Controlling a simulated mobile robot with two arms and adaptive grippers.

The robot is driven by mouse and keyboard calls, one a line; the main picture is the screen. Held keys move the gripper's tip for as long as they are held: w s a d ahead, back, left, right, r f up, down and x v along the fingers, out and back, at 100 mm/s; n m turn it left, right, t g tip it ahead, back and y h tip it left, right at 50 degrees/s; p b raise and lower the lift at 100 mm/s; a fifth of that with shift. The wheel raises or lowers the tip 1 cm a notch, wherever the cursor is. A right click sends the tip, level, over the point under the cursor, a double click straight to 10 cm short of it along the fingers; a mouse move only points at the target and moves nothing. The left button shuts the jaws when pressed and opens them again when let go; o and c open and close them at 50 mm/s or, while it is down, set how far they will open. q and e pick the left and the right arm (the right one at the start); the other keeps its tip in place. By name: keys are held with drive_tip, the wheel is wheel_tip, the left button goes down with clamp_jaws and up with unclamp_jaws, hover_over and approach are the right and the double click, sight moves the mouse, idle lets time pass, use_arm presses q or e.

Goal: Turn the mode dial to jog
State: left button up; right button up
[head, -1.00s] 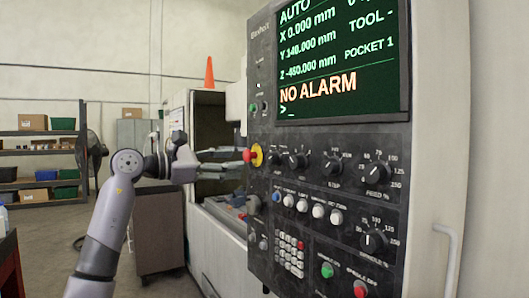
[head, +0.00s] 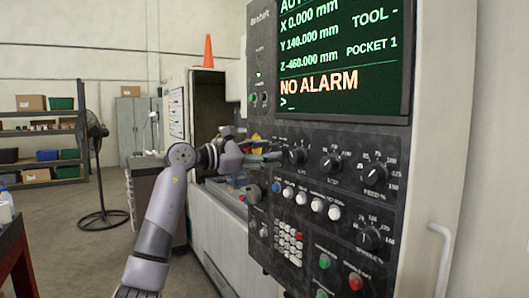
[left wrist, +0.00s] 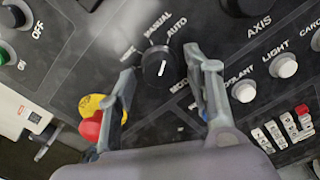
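The black mode dial (left wrist: 160,66) is on the dark control panel in the left wrist view, with a white pointer line. MANUAL and AUTO are printed above it; another label at its left is partly hidden, and I cannot read a jog label. My left gripper (left wrist: 160,62) is open, one finger on each side of the dial; I cannot tell whether they touch it. In the head view the left gripper (head: 277,157) is at the panel's left part and hides the mode dial. The screen (head: 345,55) shows NO ALARM. My right gripper is not in view.
A red emergency stop (left wrist: 91,127) on a yellow base is close to the left finger. The axis dial (head: 297,156), step dial (head: 331,164) and feed dial (head: 375,175) lie to the right. White push buttons (head: 317,205) sit below. A fan (head: 95,150) stands on open floor.

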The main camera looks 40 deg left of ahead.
use_arm(q)
clamp_jaws()
idle(0.3)
drive_tip(key=shift+n, duration=0.3)
drive_tip(key=shift+d+n+p, duration=0.15)
drive_tip(key=shift+n+p, duration=3.9)
drive_tip(key=shift+n, duration=7.45)
